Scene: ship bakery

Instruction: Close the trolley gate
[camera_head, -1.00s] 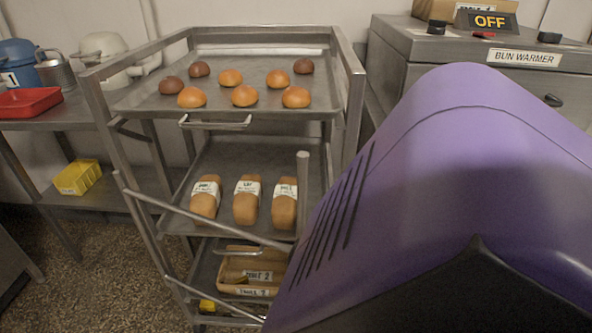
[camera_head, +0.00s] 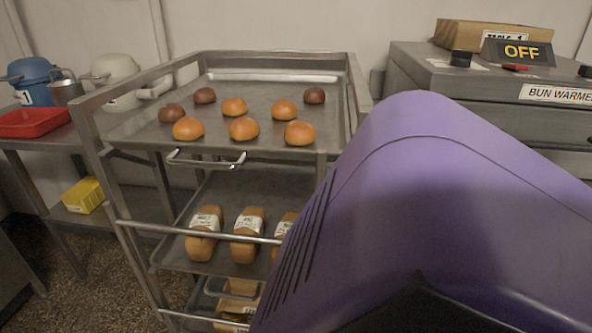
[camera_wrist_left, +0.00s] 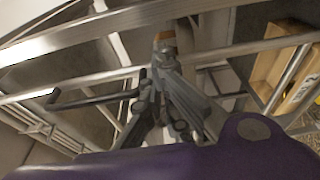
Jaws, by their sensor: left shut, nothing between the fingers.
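The metal trolley (camera_head: 100,145) stands ahead of me with its shelves facing me. Its gate is a frame of thin metal bars; the upper bar (camera_head: 190,231) runs almost level across the front of the loaf shelf from the left post. A lower gate bar (camera_head: 185,318) shows near the bottom edge. The gate's free end is hidden behind my purple arm shell, so I cannot tell if it meets the right post. My left gripper (camera_wrist_left: 165,60) shows in the left wrist view, shut and empty, close to metal bars; contact is unclear. My right gripper is not in view.
Several buns lie on the top tray (camera_head: 255,90), and loaves (camera_head: 248,225) stand on the shelf below. A bun warmer (camera_head: 480,85) is at the right. A side table (camera_head: 70,135) with a red tray (camera_head: 33,121) is at the left. The floor at lower left is clear.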

